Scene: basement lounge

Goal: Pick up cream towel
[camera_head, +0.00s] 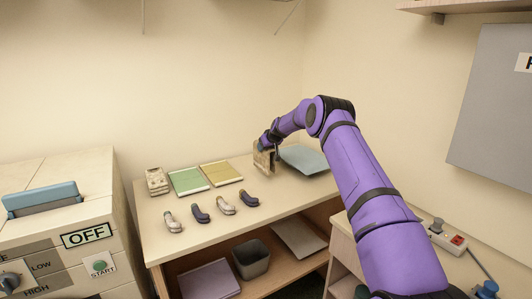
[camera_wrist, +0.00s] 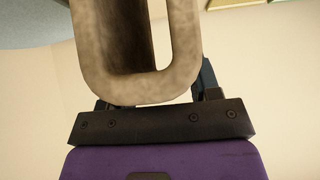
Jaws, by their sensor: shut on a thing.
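The cream towel (camera_head: 264,162) is a beige, upright folded piece at the back of the table, in front of the pale blue flat item. In the wrist view the towel (camera_wrist: 138,86) is large and close, a thick U-shaped fold with mottled brownish cloth. My gripper (camera_head: 266,146) reaches down onto it from above and is shut on it. In the wrist view my gripper (camera_wrist: 158,95) has a dark finger showing at the right; the other is mostly hidden behind the fold. I cannot tell whether the towel's lower edge touches the table.
The table (camera_head: 190,240) also bears a beige patterned stack (camera_head: 157,182), a green flat item (camera_head: 188,181), a yellowish one (camera_head: 221,173), several small curved objects (camera_head: 225,205) and a pale blue flat item (camera_head: 303,159). A grey bin (camera_head: 251,260) stands on the shelf below.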

